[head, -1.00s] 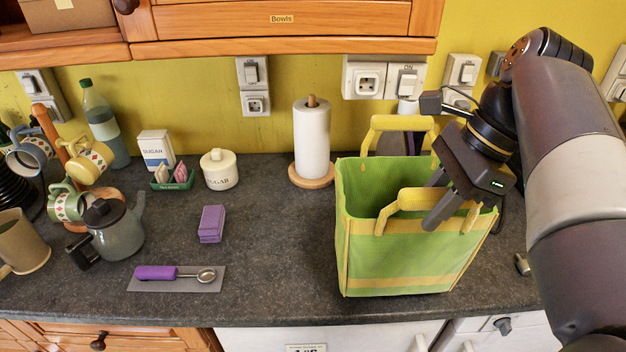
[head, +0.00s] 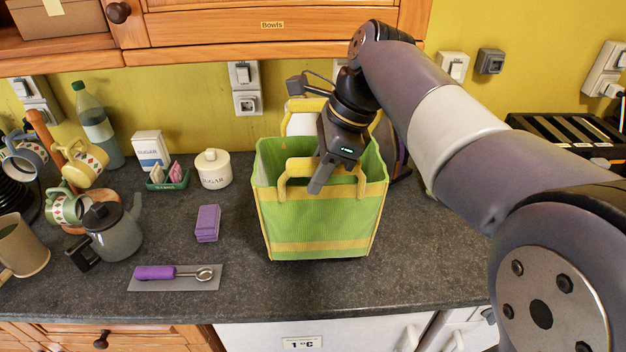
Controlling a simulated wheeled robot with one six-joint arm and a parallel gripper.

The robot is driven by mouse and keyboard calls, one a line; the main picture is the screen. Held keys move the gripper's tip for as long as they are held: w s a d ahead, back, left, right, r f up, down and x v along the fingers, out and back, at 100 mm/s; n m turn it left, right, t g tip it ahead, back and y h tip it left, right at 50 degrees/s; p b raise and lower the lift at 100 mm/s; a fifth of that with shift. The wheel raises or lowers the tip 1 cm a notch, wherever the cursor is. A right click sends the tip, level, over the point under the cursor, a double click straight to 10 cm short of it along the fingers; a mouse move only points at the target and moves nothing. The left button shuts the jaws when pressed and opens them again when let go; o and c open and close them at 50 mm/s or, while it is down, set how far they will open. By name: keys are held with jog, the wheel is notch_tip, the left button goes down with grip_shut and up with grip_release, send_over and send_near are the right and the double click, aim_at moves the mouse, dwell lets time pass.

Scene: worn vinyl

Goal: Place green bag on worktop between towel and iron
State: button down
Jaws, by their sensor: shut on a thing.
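The green bag (head: 325,225) has yellow trim and two yellow handles. It is upright over the middle of the worktop (head: 420,245); I cannot tell whether its base touches the surface. My gripper (head: 318,182) is shut on its near handle. A white paper towel roll (head: 303,124) stands behind the bag, mostly hidden by the bag and its far handle. A dark, purplish edge (head: 399,155), perhaps the iron, shows behind the bag's right side; the rest is hidden by the bag and my arm.
A purple sponge-like block (head: 207,223), a spoon on a grey mat (head: 210,284), a sugar jar (head: 213,169) and a teapot (head: 115,232) lie to the left. A black rack (head: 560,140) is at right.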

jog(key=shift+w+d+x, duration=0.1)
jog(key=shift+d+x, duration=0.05)
jog(key=shift+x, duration=0.75)
jog(key=shift+w+d+x, duration=0.1)
jog(key=shift+d+x, duration=0.05)
jog(key=shift+x, duration=0.7)
jog(key=shift+f, duration=0.25)
jog(key=c, duration=1.2)
grip_release()
jog(key=shift+o, duration=0.2)
jog(key=v, duration=1.2)
jog(key=shift+r+p, duration=0.1)
jog(key=shift+p, duration=0.25)
